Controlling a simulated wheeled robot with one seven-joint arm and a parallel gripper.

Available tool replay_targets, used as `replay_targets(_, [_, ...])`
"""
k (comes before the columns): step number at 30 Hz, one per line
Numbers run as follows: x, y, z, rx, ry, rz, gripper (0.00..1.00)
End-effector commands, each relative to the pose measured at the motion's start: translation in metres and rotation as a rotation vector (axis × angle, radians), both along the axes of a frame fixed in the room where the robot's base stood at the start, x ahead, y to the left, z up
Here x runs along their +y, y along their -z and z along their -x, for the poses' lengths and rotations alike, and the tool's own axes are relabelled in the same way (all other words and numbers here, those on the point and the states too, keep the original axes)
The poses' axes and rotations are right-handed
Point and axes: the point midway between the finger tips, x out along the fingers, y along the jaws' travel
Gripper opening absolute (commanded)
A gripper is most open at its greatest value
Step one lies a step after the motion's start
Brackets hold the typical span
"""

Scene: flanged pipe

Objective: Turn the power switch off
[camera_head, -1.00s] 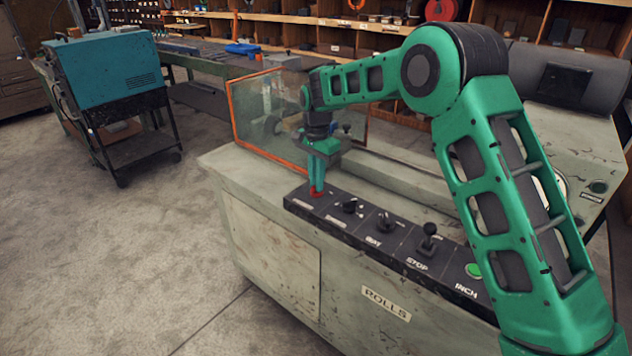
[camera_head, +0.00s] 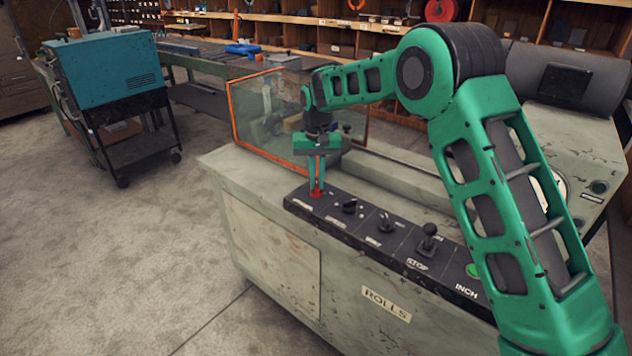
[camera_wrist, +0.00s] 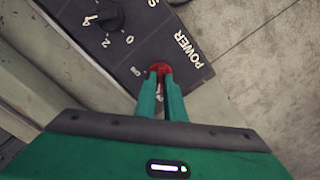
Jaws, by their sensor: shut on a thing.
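The red power switch (camera_head: 316,192) sits at the left end of the black control panel (camera_head: 375,238). In the wrist view the red switch (camera_wrist: 160,69) lies beside the white word POWER, between my fingertips. My gripper (camera_head: 317,186) points down from above, and its green fingers are shut on the red switch. The fingertips also show in the wrist view (camera_wrist: 160,76). They cover part of the switch. I cannot tell which position the switch is in.
A dark rotary knob (camera_head: 349,206) stands just right of the switch. Farther right are another knob (camera_head: 386,222), a lever (camera_head: 429,238) and a green button (camera_head: 473,270). An orange-framed clear guard (camera_head: 240,126) stands behind my gripper. The floor at left is open.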

Motion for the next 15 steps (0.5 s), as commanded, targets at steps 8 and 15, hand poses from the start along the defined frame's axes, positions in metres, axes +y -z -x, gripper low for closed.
replay_targets(8, [-0.0002,-0.0034,-0.004,-0.013,-0.059,-0.004,0.0])
replay_targets(15, [-0.0005,-0.0032,-0.0041,-0.012,-0.067,-0.003,0.0])
